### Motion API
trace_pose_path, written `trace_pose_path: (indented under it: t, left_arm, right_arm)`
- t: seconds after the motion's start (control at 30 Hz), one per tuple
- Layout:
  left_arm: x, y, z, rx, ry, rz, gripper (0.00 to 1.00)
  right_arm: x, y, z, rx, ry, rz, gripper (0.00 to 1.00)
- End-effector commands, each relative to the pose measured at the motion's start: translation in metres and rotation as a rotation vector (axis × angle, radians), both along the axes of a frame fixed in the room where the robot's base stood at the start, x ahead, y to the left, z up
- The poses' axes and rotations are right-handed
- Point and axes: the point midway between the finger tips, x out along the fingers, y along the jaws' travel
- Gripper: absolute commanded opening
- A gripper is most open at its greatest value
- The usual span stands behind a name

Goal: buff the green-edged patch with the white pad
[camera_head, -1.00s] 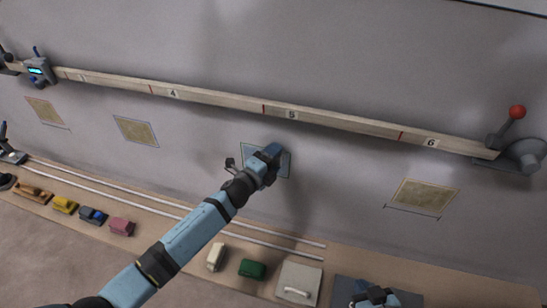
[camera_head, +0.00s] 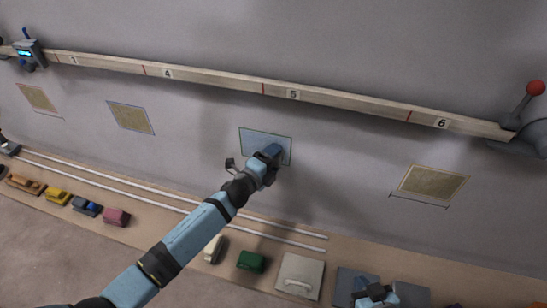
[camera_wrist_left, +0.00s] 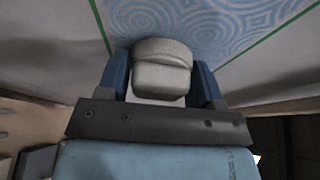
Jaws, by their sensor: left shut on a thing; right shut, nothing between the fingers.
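The green-edged patch (camera_head: 252,140) is a pale blue rectangle on the grey wall, below the rail's 5 mark. In the left wrist view the patch (camera_wrist_left: 205,22) shows swirl marks and a green edge line. My left gripper (camera_head: 270,152) is over the patch's lower right part. It is shut on the white pad (camera_wrist_left: 161,72), which sits between its blue fingers in the wrist view. The pad is hidden in the head view, and I cannot tell whether it touches the wall. My right gripper (camera_head: 375,296) is shut and empty at the bottom edge.
A numbered rail (camera_head: 225,81) crosses the wall above the patch. A red-knobbed lever (camera_head: 535,89) is at its right end. Other patches (camera_head: 432,184) flank this one. Below, a ledge holds a green block (camera_head: 250,261), a cream block (camera_head: 213,249) and a handled plate (camera_head: 299,278).

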Motion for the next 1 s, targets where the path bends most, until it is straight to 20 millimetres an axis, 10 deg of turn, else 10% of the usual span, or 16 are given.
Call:
trace_pose_path:
  t: [1.0]
  left_arm:
    - [0.0,0.0,-0.059,0.0,0.002,0.002,0.39]
  right_arm:
    - [0.0,0.0,-0.051,0.0,0.001,0.0,0.0]
